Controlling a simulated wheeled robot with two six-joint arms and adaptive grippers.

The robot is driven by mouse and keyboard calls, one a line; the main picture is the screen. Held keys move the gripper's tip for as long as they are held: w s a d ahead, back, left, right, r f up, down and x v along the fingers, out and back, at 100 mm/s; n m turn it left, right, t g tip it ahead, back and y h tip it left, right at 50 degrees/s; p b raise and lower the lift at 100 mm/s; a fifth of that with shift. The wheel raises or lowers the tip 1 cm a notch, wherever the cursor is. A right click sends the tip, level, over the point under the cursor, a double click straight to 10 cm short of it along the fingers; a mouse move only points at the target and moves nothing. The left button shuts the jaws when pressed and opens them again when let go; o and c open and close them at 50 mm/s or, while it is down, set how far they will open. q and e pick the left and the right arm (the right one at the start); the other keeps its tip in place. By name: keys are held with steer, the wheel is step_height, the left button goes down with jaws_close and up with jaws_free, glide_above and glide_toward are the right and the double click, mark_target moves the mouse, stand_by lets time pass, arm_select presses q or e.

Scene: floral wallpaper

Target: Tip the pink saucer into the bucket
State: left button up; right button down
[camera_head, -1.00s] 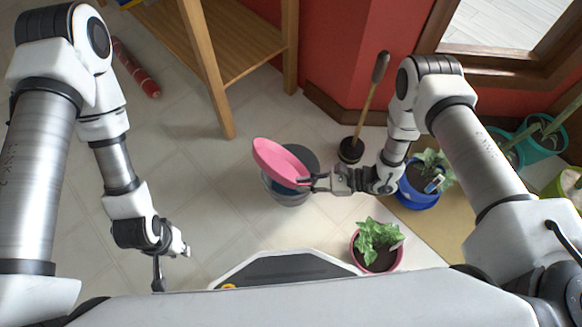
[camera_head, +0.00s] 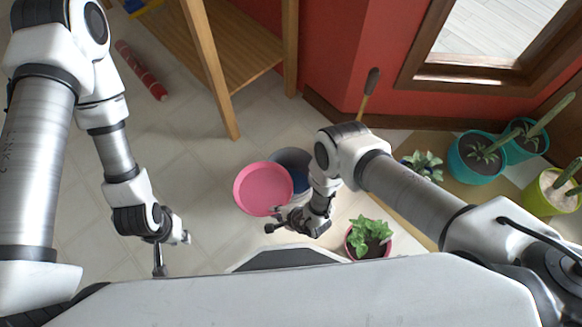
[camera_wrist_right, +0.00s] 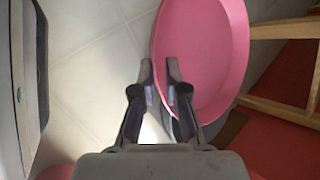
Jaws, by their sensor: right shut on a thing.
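The pink saucer (camera_head: 263,188) is held by its near edge, with its open, bare-looking inside facing up toward the head camera. It also fills the upper right of the right wrist view (camera_wrist_right: 205,50). My right gripper (camera_head: 271,219) is shut on the saucer's rim; its fingers (camera_wrist_right: 160,72) straddle the edge in the wrist view. My left gripper (camera_head: 173,255) is open and empty, low at the left.
A potted plant (camera_head: 369,238) stands right of my right gripper. More pots, such as a teal one (camera_head: 477,157), stand at the right. A wooden table (camera_head: 232,55) is behind, with a red roll (camera_head: 141,70) to its left. Floor left of the saucer is clear.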

step_height(320, 180, up, 5)
steer(key=p, duration=0.5)
steer(key=shift+w, duration=0.1)
stand_by(0.4)
